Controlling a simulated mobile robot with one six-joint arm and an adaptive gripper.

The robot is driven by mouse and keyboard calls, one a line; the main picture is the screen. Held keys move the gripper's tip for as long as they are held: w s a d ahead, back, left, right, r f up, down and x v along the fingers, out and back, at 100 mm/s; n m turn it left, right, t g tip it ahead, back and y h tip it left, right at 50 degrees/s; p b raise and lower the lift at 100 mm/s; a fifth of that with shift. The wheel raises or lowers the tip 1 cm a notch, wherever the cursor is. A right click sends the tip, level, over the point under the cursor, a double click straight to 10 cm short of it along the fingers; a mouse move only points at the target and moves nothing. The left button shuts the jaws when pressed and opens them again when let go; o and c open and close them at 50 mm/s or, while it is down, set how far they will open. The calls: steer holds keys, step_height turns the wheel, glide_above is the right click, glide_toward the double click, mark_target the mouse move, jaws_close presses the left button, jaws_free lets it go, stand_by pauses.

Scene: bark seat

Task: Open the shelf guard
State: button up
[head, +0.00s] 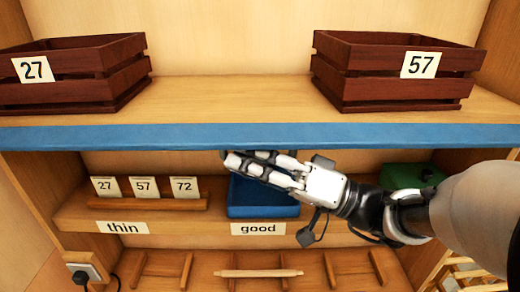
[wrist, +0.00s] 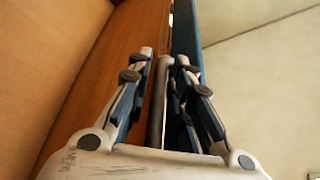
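The shelf guard appears to be the long blue board (head: 260,135) along the front edge of the upper shelf; its blue strip also shows in the wrist view (wrist: 186,30). A grey bar-like handle (wrist: 159,105) stands between my fingers in the wrist view. My gripper (head: 238,160) is just below the blue board, near its middle, reaching in from the right. In the wrist view my gripper (wrist: 165,55) has its fingers apart on either side of the bar, with a gap visible on the right. The contact at the fingertips is hard to make out.
Dark red crates marked 27 (head: 75,75) and 57 (head: 385,75) stand on the upper shelf. Below are a card holder (head: 148,204), a blue tray (head: 262,211) behind my gripper and a green box (head: 405,176). A wooden rack with a rod (head: 258,273) lies lowest.

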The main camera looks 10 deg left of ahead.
jaws_close()
steer(key=m, duration=0.1)
steer(key=s+r+m+t+h+p, duration=0.1)
steer(key=m, duration=0.1)
steer(key=shift+d+r+m, duration=0.1)
steer(key=shift+r+m, duration=0.05)
steer(key=shift+m, duration=0.15)
steer(key=shift+s+m, duration=0.15)
steer(key=shift+m, duration=0.45)
jaws_free()
steer(key=shift+d, duration=0.15)
steer(key=v, duration=1.2)
steer(key=shift+s+r, duration=0.15)
steer(key=shift+r, duration=0.05)
